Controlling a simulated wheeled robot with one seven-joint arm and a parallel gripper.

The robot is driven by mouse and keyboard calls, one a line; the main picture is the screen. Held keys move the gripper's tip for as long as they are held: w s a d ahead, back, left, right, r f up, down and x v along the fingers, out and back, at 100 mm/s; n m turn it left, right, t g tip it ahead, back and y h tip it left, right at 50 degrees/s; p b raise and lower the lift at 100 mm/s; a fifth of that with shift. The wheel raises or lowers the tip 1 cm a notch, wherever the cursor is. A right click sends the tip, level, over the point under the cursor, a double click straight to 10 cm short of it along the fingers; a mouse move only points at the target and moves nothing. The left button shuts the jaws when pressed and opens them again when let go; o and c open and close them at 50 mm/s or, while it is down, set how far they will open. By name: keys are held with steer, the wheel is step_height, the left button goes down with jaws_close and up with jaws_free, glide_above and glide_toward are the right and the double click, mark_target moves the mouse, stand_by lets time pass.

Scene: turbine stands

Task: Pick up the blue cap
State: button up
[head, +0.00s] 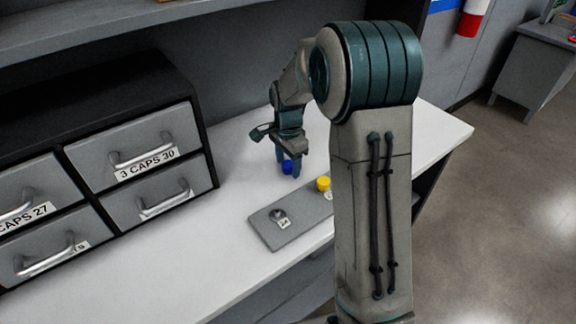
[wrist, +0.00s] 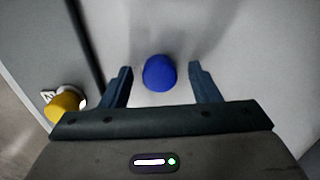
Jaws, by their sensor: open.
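The blue cap (head: 287,167) stands on the white tabletop, partly hidden behind my gripper's fingers in the head view. In the wrist view the blue cap (wrist: 160,73) shows whole, between and slightly beyond the two fingertips. My gripper (head: 288,168) points down over the table at the cap. It is open and empty; the wrist view shows its two fingers (wrist: 160,72) apart, one on each side of the cap, with a gap on both sides. I cannot tell the exact height of the fingertips above the table.
A grey plate (head: 262,232) lies close by, bearing a yellow cap (head: 323,184) and a small metal stud (head: 278,214) with a label. The yellow cap also shows in the wrist view (wrist: 65,107). A grey drawer cabinet (head: 130,155) stands at left. White tabletop is clear around the blue cap.

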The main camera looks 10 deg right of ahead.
steer(key=shift+f, duration=0.15)
jaws_close()
steer(key=shift+r, duration=0.4)
steer(key=r, duration=0.2)
steer(key=d+r+b, duration=0.1)
steer(key=shift+r, duration=0.4)
steer(key=s+d+r+b, duration=0.1)
steer(key=d+r, duration=0.5)
steer(key=d, duration=0.4)
steer(key=shift+d+r, duration=0.2)
steer(key=shift+d, duration=0.15)
